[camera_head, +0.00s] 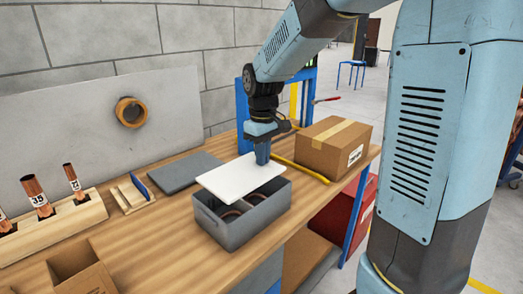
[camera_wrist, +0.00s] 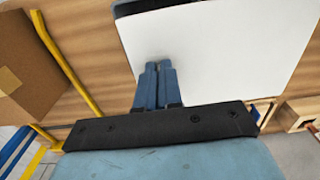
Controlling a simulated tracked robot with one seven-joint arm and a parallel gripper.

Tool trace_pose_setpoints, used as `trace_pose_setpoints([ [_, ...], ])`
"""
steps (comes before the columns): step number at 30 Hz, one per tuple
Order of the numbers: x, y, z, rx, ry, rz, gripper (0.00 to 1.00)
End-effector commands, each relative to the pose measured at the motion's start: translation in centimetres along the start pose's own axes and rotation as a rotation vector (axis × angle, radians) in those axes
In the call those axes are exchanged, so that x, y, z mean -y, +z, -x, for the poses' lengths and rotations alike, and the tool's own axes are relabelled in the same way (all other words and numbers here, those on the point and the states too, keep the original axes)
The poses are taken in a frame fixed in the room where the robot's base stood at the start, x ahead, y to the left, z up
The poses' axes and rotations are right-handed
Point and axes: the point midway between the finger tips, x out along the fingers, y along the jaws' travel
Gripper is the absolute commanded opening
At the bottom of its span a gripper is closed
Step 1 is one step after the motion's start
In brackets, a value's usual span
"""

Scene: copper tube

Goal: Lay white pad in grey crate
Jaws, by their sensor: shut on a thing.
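The white pad (camera_head: 232,180) is a thin flat sheet, roughly level, over the back part of the grey crate (camera_head: 245,228). It overhangs the crate's back left side. I cannot tell whether it touches the rim. My gripper (camera_head: 262,161) points down and is shut on the pad near its back right edge. In the wrist view the shut fingers (camera_wrist: 157,68) overlap the pad (camera_wrist: 225,50), and their tips' grip is partly hidden. The crate's open front part shows copper-coloured round pieces (camera_head: 231,214) inside.
A cardboard box (camera_head: 333,148) and a yellow bar (camera_head: 299,168) lie right of the crate. A dark grey panel (camera_head: 178,172) lies behind left. A wooden block with copper tubes (camera_head: 38,197) and an open carton (camera_head: 80,272) are at left. Bare wooden bench (camera_head: 165,238) lies between.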

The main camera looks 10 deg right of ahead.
Motion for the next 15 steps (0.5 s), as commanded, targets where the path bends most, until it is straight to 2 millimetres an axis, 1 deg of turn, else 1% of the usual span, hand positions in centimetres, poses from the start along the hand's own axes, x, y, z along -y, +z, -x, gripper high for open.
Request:
trace_pose_setpoints([
  [15,0.0,0.0,-3.4,0.001,-0.001,0.000,0.00],
])
